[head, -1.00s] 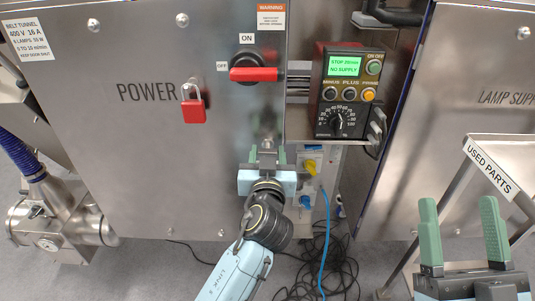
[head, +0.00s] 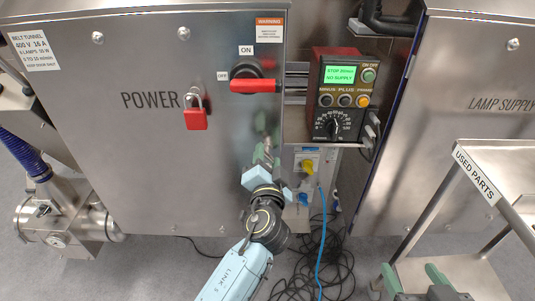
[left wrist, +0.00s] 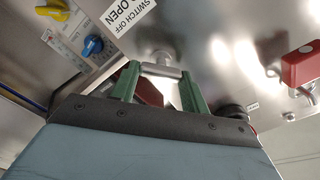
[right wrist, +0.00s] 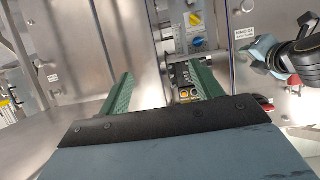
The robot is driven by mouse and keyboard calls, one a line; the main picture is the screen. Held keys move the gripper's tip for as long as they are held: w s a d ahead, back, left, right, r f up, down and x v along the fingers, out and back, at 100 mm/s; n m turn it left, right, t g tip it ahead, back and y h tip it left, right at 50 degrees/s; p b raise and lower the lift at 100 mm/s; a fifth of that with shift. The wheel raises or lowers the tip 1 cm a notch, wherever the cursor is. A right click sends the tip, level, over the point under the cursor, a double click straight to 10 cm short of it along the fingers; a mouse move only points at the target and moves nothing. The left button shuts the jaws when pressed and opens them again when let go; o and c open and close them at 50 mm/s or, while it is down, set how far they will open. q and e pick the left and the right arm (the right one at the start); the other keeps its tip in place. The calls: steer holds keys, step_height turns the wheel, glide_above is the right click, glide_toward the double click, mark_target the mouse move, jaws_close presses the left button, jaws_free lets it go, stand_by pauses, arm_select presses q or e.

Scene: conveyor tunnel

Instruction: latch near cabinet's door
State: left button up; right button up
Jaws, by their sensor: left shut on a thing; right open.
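The near cabinet's steel door (head: 150,160), marked POWER, fills the left of the head view and looks flush with its frame. My left gripper (head: 266,150) is at the door's lower right edge, seen turned at a slant. It is shut on a metal latch handle (left wrist: 160,71), whose bar lies across the tips of its green fingers in the left wrist view. In the head view the fingers mostly hide the latch. My right gripper (head: 437,278) is low at the right, open and empty; its spread fingers also show in the right wrist view (right wrist: 162,88).
A red-handled switch (head: 254,86) and a red padlock (head: 195,117) are on the door above. A control box (head: 342,95) stands right of the door edge. A used parts cart (head: 490,160) is at the right. Cables (head: 318,265) lie on the floor.

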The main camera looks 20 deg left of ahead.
arm_select(q)
steer(key=m+p, duration=0.1)
steer(key=m, duration=0.2)
steer(key=shift+m+p, duration=0.4)
steer(key=m+p, duration=0.1)
steer(key=m, duration=0.2)
steer(key=shift+p, duration=0.3)
steer(key=shift+f+m, duration=0.15)
steer(key=shift+m, duration=0.65)
arm_select(e)
steer(key=s+d+f+g+h, duration=0.2)
steer(key=s+d+f+g, duration=0.3)
steer(key=s+f+g, duration=0.4)
steer(key=shift+s+d+f+m+g+h, duration=0.35)
steer(key=shift+s+f+h, duration=0.1)
steer(key=shift+s, duration=0.8)
arm_select(q)
steer(key=o, duration=1)
steer(key=shift+d, duration=0.1)
steer(key=shift+s+p, duration=0.25)
steer(key=shift+p, duration=0.05)
steer(key=p+v, duration=0.1)
steer(key=v, duration=1.2)
arm_select(e)
steer(key=f, duration=0.3)
steer(key=shift+w+d+f, duration=0.2)
steer(key=shift+w+d, duration=0.1)
steer(key=shift+d, duration=0.1)
arm_select(q)
steer(key=shift+w, duration=0.1)
